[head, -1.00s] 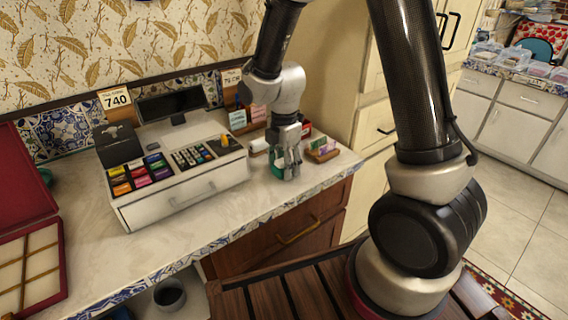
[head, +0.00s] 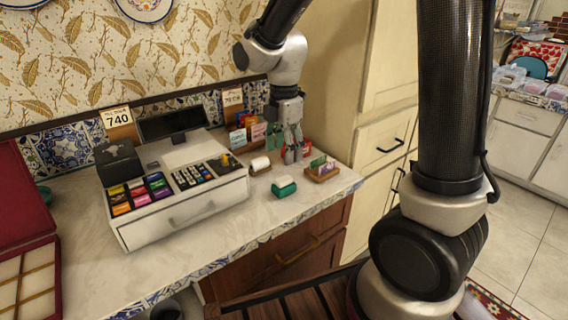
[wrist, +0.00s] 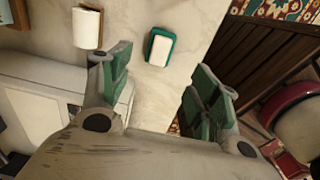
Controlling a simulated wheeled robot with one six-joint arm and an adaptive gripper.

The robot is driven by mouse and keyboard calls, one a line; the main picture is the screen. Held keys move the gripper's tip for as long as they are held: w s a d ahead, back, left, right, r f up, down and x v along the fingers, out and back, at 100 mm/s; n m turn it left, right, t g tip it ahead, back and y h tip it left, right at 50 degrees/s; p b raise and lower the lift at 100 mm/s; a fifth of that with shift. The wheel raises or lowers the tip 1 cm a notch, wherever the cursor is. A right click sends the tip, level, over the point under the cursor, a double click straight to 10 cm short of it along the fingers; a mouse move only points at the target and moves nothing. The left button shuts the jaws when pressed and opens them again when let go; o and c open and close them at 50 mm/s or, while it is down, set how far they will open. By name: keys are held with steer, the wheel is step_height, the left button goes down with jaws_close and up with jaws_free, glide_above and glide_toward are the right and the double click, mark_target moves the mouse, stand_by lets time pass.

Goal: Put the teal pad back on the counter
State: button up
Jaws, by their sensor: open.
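The teal pad (head: 284,187), a small teal block with a white top, rests on the pale marble counter (head: 225,225) near its front edge. In the wrist view the pad (wrist: 160,47) lies on the counter ahead of the fingers, its white face showing. My gripper (head: 293,155) is above the counter, behind the pad in the head view and apart from it. In the wrist view my gripper (wrist: 160,85) has its green-padded fingers spread wide with nothing between them.
A cash register (head: 180,200) stands left of the pad. A paper roll on a holder (head: 260,165) and a wooden card tray (head: 323,169) flank the pad. A card rack (head: 250,132) stands behind. An open red case (head: 25,240) lies far left. Bare counter lies in front of the register's right side.

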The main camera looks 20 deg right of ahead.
steer(key=s+d+r+m+t, duration=0.2)
steer(key=s+d+r+m, duration=0.4)
steer(key=s+m, duration=0.3)
steer(key=s+d+r+m+t, duration=0.2)
steer(key=s+d+r+m, duration=0.4)
steer(key=s+d+m, duration=0.3)
steer(key=s+m, duration=0.1)
steer(key=m, duration=0.2)
steer(key=shift+r+m, duration=0.2)
steer(key=shift+m, duration=0.1)
